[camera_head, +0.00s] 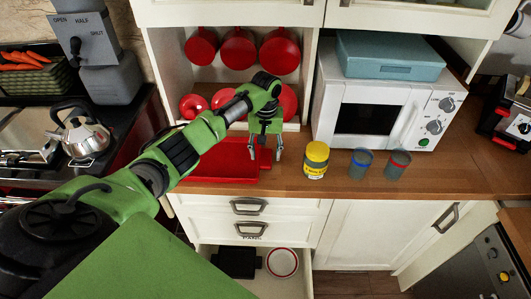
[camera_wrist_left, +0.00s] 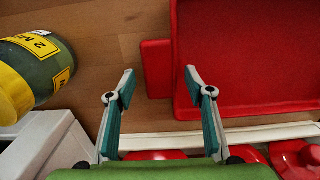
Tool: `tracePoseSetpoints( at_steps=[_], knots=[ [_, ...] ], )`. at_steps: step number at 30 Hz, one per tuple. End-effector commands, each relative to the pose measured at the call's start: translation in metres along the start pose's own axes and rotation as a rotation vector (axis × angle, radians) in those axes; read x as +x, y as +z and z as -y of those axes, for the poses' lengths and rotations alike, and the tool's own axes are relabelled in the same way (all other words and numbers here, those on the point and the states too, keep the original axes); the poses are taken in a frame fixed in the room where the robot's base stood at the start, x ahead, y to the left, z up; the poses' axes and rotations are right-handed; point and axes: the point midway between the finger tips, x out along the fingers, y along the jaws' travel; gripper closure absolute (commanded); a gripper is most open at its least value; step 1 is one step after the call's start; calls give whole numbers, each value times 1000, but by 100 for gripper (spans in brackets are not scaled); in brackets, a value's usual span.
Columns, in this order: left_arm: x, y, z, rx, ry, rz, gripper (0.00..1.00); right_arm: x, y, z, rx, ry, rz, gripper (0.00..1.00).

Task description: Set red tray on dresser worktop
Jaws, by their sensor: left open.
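The red tray (camera_head: 222,165) lies flat on the wooden dresser worktop (camera_head: 285,184), under and left of my left gripper in the head view. The arm hides part of it. My left gripper (camera_head: 265,155) is open and empty, above the tray's right end. In the left wrist view the tray (camera_wrist_left: 250,60) fills the upper right, with a red end tab on its left side. There the open fingers (camera_wrist_left: 160,84) point toward the worktop, and the right finger overlaps the tray's edge. The right gripper is not in view.
A white microwave (camera_head: 375,110) stands behind. Red pans (camera_head: 239,48) hang at the back. An open drawer (camera_head: 282,263) is below.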

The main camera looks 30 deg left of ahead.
Motion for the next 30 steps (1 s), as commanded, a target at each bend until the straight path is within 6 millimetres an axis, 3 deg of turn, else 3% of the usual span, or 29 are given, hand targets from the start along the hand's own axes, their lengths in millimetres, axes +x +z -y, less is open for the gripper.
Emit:
tracePoseSetpoints(
  at_steps=[5, 12, 18, 30],
  knots=[
    [-26, -2, -1, 1, 3, -5, 52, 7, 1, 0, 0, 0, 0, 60],
    [-78, -2, -1, 0, 4, -6, 52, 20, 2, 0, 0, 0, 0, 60],
    [-107, -1, -1, 0, 2, -3, 52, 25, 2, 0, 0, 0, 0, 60],
    [-117, 0, 0, 0, 1, -1, 52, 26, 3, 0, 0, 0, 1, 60]
  ],
)
